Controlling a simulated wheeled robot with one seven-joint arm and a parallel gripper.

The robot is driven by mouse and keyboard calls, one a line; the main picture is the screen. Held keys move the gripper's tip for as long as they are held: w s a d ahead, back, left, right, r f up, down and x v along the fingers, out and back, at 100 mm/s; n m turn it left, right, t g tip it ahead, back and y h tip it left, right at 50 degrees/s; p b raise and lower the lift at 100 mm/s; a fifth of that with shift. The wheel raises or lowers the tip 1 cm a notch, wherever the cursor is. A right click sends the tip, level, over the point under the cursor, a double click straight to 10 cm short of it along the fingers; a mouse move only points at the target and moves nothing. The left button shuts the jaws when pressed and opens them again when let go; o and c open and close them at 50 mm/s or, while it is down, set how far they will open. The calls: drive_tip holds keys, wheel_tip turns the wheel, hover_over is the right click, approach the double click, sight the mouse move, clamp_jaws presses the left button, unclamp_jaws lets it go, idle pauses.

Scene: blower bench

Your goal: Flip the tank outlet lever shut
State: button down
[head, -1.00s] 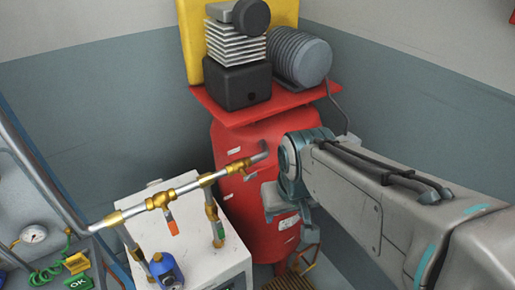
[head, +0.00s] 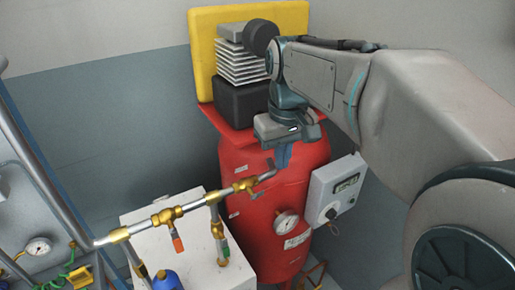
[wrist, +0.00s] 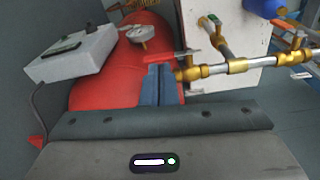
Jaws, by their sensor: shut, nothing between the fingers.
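The outlet pipe's brass valve (head: 245,186) is in front of the red tank (head: 262,200); it also shows in the wrist view (wrist: 190,73). In the wrist view a red lever (wrist: 168,57) at this valve lies roughly along the pipe's line, just past my fingertips. I cannot clearly make out this lever in the head view. My gripper (head: 283,160) points down by the pipe's dark end, its blue fingers (wrist: 159,75) shut and empty. The fingertips look very close to the lever; I cannot tell whether they touch.
A second valve with a red lever (head: 178,243) and a green-levered valve (head: 225,250) are on the pipework over the white cabinet (head: 185,212). A gauge (head: 286,222) and grey control box (head: 335,190) are on the tank's right. The compressor (head: 243,65) stands above.

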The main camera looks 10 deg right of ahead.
wheel_tip(320, 180, up, 5)
drive_tip(key=n+g, duration=0.1)
drive_tip(key=n, duration=0.1)
hover_over(274, 188)
drive_tip(key=shift+w+d, duration=0.1)
drive_tip(key=shift+w, duration=0.25)
drive_tip(key=shift+f, duration=0.1)
drive_tip(key=shift+m, duration=0.3)
wheel_tip(274, 188, down, 14)
drive_tip(key=shift+b, duration=0.4)
drive_tip(key=shift+f, duration=0.1)
